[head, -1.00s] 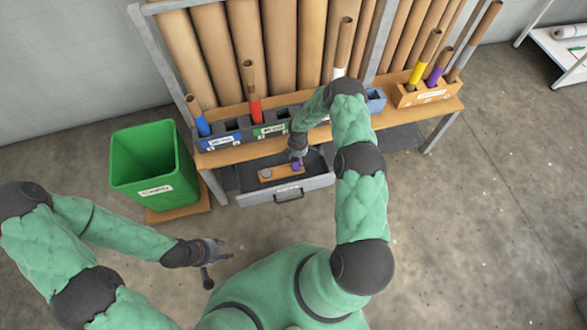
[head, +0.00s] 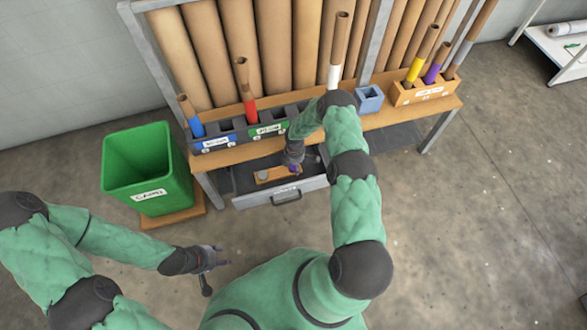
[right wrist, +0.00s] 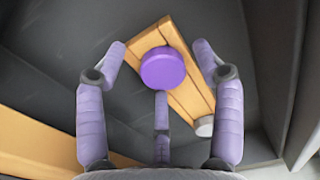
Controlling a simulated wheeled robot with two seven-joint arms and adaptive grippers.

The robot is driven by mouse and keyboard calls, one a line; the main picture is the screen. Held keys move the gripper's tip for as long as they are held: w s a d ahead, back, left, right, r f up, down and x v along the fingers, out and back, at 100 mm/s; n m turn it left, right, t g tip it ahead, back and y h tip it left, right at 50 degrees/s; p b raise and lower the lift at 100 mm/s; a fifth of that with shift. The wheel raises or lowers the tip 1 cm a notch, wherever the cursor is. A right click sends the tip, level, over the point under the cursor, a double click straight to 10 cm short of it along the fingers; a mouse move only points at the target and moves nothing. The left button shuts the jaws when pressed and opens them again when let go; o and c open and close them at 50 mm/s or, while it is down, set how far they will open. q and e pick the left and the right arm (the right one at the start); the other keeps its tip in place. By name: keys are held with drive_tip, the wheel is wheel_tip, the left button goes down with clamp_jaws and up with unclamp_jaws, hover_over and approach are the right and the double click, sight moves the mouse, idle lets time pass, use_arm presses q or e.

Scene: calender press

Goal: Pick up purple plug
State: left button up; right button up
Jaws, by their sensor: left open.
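The purple plug (right wrist: 162,69) sits on a narrow wooden strip (right wrist: 152,40) inside the open drawer (head: 283,195). My right gripper (right wrist: 160,60) reaches down into the drawer over the plug. Its fingers are spread, two on either side of the plug and one below it in the right wrist view, with gaps visible. In the head view the right gripper (head: 294,165) hides much of the plug. A grey plug (right wrist: 204,126) stands at the other end of the strip. My left gripper (head: 219,258) is open and empty, well away from the drawer, over the floor.
Drawer walls surround my right gripper closely. Above the drawer, a wooden bench (head: 395,119) holds a row of labelled sockets with tubes and a small blue box (head: 369,98). A green bin (head: 148,170) stands left.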

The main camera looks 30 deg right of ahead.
drive_tip(key=c, duration=0.7)
drive_tip(key=shift+o, duration=0.2)
drive_tip(key=shift+r, duration=0.1)
drive_tip(key=shift+c, duration=0.2)
drive_tip(key=shift+r, duration=0.2)
wheel_tip(320, 180, up, 3)
drive_tip(key=shift+s+r+p, duration=0.1)
drive_tip(key=shift+r+p, duration=0.05)
drive_tip(key=shift+p, duration=0.75)
drive_tip(key=shift+c, duration=0.4)
drive_tip(key=s+r+p, duration=0.2)
drive_tip(key=s+r, duration=0.2)
drive_tip(key=s, duration=0.3)
drive_tip(key=s+d+r+p, duration=0.1)
drive_tip(key=s+r+p, duration=0.1)
drive_tip(key=s+r, duration=0.3)
drive_tip(key=shift+s+d+p, duration=0.25)
drive_tip(key=shift+s+p, duration=0.15)
drive_tip(key=shift+s, duration=0.45)
drive_tip(key=shift+r, duration=0.1)
